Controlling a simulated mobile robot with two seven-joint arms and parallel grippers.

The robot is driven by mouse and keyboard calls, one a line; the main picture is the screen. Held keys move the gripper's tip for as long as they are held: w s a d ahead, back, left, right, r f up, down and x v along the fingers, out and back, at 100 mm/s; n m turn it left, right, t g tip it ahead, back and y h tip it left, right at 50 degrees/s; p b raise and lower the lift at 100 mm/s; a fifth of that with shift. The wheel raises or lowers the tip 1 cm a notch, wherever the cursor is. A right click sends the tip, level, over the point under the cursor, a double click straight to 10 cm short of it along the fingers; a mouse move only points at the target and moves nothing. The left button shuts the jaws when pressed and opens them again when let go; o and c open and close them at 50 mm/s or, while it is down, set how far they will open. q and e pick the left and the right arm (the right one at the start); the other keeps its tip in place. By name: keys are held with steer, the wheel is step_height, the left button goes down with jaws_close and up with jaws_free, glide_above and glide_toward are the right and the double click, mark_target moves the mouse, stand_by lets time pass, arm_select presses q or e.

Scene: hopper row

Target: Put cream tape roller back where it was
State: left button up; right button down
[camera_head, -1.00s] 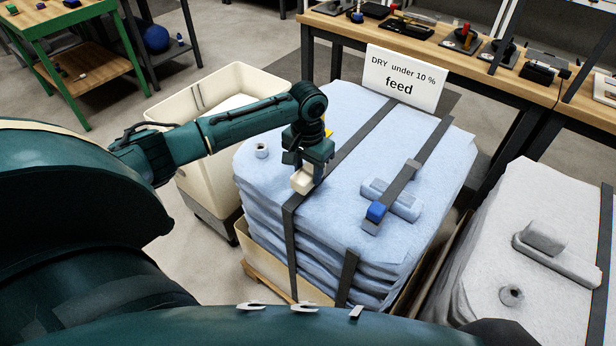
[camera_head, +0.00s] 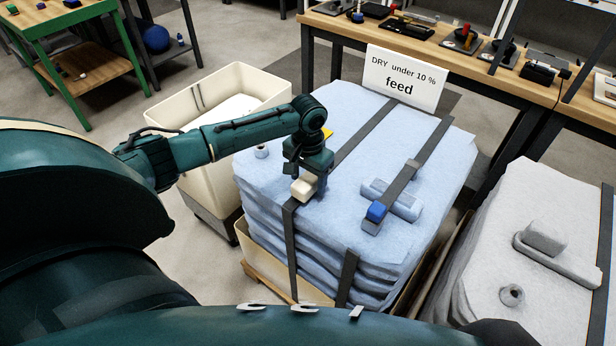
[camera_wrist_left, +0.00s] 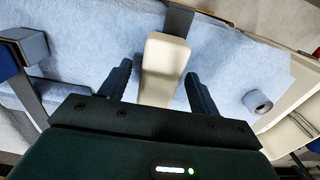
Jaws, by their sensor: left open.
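The cream tape roller (camera_head: 302,189) is a small pale block near the front left of the pale blue stack (camera_head: 345,210), by a dark strap (camera_head: 362,142). My left gripper (camera_head: 313,177) is over it, pointing down. In the left wrist view the roller (camera_wrist_left: 164,62) lies between the two dark fingers of the left gripper (camera_wrist_left: 158,76), with a visible gap on each side. The gripper is open. Whether the roller's underside rests fully on the stack or strap is hard to tell. My right gripper is not in view.
A blue-ended block (camera_head: 376,212) sits on the second strap, beside a pale blue bar (camera_head: 402,203). A small roll (camera_head: 261,151) is at the stack's left. A feed sign (camera_head: 403,78) stands behind. A cream bin (camera_head: 205,165) is left; a grey stack (camera_head: 500,260) is right.

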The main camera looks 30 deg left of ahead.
mark_target(308, 179)
arm_select(q)
step_height(308, 179, up, 12)
stand_by(0.5)
stand_by(0.3)
steer(key=s+d+f+m+t+h, duration=0.2)
steer(key=s+d+f+m, duration=0.2)
steer(key=s+d+f, duration=0.8)
steer(key=s+a+r+n+t+y, duration=0.1)
steer(key=s+n, duration=0.1)
steer(key=s, duration=0.5)
steer(key=s+a+r+n+t+y, duration=0.1)
steer(key=s+a+r, duration=0.1)
steer(key=s, duration=0.5)
steer(key=w+d+f+m+t+h, duration=0.1)
steer(key=w+d+f+t+h, duration=0.2)
steer(key=w+d+f+t, duration=0.3)
steer(key=shift+w+d+f+t, duration=0.3)
steer(key=shift+d+f, duration=0.2)
steer(key=shift+f, duration=0.3)
